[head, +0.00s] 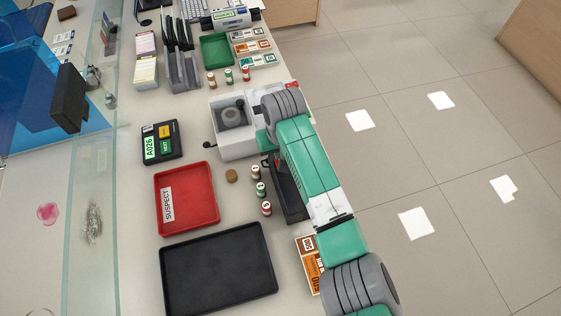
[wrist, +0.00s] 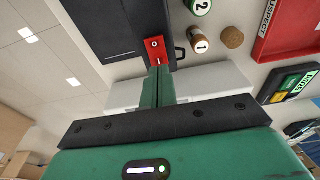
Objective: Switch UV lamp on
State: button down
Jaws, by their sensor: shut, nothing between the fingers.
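The UV lamp is a black box (head: 289,203), partly hidden under my arm in the head view. In the wrist view the black lamp (wrist: 110,22) fills the upper left. A red rocker switch (wrist: 154,46) sits at its near end, with an O mark and a line mark. My gripper (wrist: 159,72) is shut and empty, its green fingers pointing at the line-marked end of the switch. The tips are at or very near it; I cannot tell whether they touch. In the head view my arm mostly hides the gripper and switch.
A white-grey machine (head: 232,145) stands beside the lamp. Several numbered rolls (head: 261,189) stand left of the lamp near a red SUSPECT tray (head: 211,220). A black tray (head: 185,291) lies in front. A glass screen (head: 85,170) borders the counter's left.

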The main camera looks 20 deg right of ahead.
jog(key=shift+f+b, duration=0.3)
jog(key=shift+f, duration=0.55)
dwell(0.3)
notch_tip(320, 180, up, 7)
jog(key=p, duration=0.7)
jog(key=shift+p, duration=0.35)
